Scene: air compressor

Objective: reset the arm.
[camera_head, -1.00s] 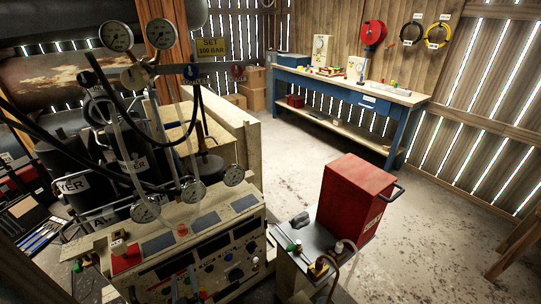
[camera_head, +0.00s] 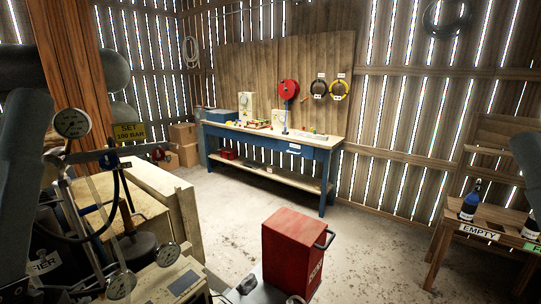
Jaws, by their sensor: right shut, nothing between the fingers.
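Grey links of my left arm fill the left edge of the view, and my left gripper is not in view. A dark grey part of my right arm enters at the right edge, with my right gripper (camera_head: 527,165) cut off there. It is shut and holds nothing. It is in front of the wooden side table, clear of the bench and the red box. The fingertips cannot be made out.
A gauge (camera_head: 71,123) and panel stand at left. A red box (camera_head: 294,254) stands at front centre. A blue workbench (camera_head: 322,158) is at the back, a side table (camera_head: 448,227) with bottles (camera_head: 470,200) at right. The concrete floor between is clear.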

